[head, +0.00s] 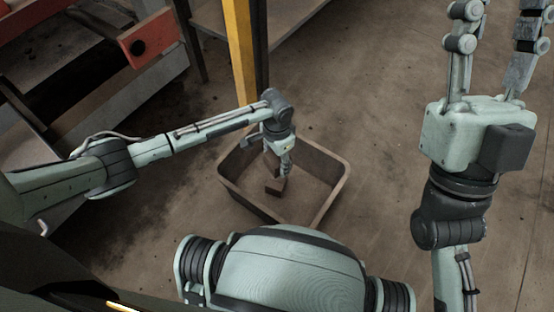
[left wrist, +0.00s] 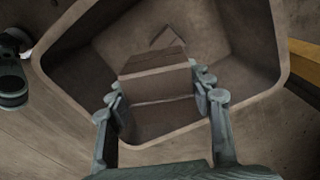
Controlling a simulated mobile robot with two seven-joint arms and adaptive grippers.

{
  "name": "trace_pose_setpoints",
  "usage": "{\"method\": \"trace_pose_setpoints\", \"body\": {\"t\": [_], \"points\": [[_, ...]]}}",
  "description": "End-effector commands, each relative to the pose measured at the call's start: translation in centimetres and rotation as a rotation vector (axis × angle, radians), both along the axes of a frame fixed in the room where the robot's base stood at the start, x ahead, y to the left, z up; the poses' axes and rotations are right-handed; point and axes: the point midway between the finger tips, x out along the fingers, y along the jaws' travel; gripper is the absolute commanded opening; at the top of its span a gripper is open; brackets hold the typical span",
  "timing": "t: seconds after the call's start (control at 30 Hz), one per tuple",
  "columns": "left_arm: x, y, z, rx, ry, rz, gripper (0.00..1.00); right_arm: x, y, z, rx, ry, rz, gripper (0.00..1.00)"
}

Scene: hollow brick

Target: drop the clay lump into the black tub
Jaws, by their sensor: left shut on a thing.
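The clay lump (head: 275,187) is a brown, block-shaped piece. My left gripper (head: 283,170) is shut on it, pointing down over the tub. In the left wrist view the lump (left wrist: 160,92) sits between the two fingers. The tub (head: 336,198) looks grey-brown rather than black, with an open top and raised walls; its rim surrounds the lump in the left wrist view (left wrist: 272,92). I cannot tell whether the lump touches the tub's floor. My right gripper (head: 493,42) is open and empty at the upper right, its fingertips near or beyond the frame edge.
A yellow post (head: 241,55) stands just behind the tub. A shelf or bench (head: 290,18) is at the top, and racking with an orange-red part (head: 152,40) is at the upper left. The concrete floor (head: 375,120) right of the tub is clear.

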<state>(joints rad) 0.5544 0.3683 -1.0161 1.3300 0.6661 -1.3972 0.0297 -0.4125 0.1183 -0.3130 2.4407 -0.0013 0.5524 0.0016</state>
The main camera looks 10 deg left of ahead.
Motion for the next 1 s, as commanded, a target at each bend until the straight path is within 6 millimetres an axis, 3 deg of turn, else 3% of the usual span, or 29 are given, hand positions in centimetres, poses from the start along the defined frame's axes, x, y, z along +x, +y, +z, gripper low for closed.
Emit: {"method": "trace_pose_setpoints", "body": {"t": [0.37, 0.4, 0.57, 0.87, 1.0], "points": [[0.0, 0.0, -0.1, -0.001, -0.001, 0.0, 0.17, -0.3, -0.2, 0.2, 0.008, -0.026, -0.002, 0.4], [0.0, 0.0, -0.1, -0.001, -0.001, 0.0, 0.56, -0.3, -0.2, 0.2, 0.008, -0.026, -0.002, 0.4], [0.0, 0.0, -0.1, -0.001, -0.001, 0.0, 0.75, -0.3, -0.2, 0.2, 0.007, -0.025, -0.002, 0.4], [0.0, 0.0, -0.1, 0.0, 0.0, 0.0, 0.75, -0.3, -0.2, 0.1, 0.007, -0.022, -0.001, 0.4], [0.1, 0.0, 1.1, -0.001, -0.001, 0.001, 0.75, -0.3, -0.2, 0.1, 0.007, -0.021, -0.001, 0.4]]}}
